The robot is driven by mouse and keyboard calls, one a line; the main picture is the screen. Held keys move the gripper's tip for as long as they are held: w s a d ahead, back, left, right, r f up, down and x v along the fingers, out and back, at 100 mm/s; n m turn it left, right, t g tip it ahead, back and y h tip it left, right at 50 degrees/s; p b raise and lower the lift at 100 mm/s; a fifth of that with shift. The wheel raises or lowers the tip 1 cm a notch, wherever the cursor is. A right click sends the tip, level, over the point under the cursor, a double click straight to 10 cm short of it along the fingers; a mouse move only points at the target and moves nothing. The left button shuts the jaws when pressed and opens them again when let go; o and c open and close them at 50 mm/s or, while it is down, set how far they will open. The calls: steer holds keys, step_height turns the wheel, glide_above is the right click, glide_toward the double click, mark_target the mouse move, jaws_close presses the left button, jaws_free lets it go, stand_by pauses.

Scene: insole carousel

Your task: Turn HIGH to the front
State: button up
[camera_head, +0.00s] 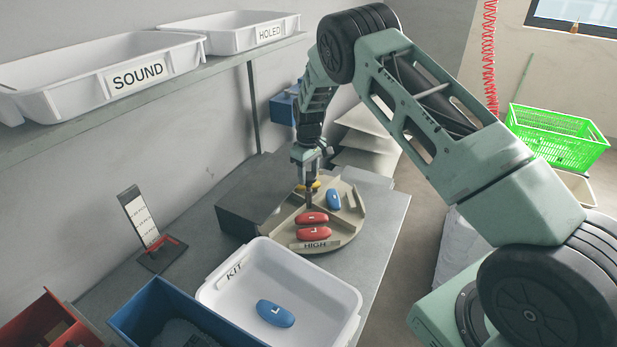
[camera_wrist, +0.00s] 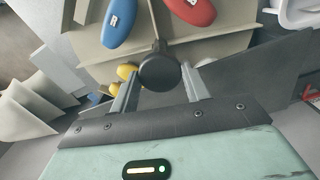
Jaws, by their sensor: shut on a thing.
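The round beige carousel (camera_head: 349,222) stands on the grey bench. Its HIGH label (camera_head: 315,245) is on the rim facing the camera, on the side by the KIT bin. Two red insoles (camera_head: 311,217) lie in the HIGH section, a blue insole (camera_head: 334,199) in the section to the right. Yellow pieces show partly behind my gripper, also in the wrist view (camera_wrist: 126,72). My gripper (camera_head: 308,192) points down at the carousel's middle. In the wrist view its fingers (camera_wrist: 160,88) are shut on the dark round knob (camera_wrist: 160,68).
The white KIT bin (camera_head: 335,291) holds a blue insole (camera_head: 275,313). A dark box (camera_head: 245,197) sits close at the carousel's left. A label stand (camera_head: 146,235) and blue bin (camera_head: 160,305) are left. SOUND (camera_head: 140,76) and HOLED (camera_head: 269,33) bins sit on the shelf above.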

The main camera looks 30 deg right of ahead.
steer(key=shift+f+n+b, duration=0.1)
steer(key=shift+n+b, duration=1.8)
steer(key=shift+n, duration=0.9)
steer(key=shift+s+n+b, duration=0.1)
steer(key=shift+n+b, duration=0.6)
steer(key=shift+n, duration=1.7)
steer(key=shift+d+n, duration=0.1)
steer(key=shift+n, duration=0.2)
steer(key=o, duration=1.4)
steer(key=shift+c, duration=0.2)
steer(key=shift+r, duration=0.2)
step_height(320, 180, up, 17)
steer(key=b, duration=0.3)
steer(key=shift+r, duration=0.1)
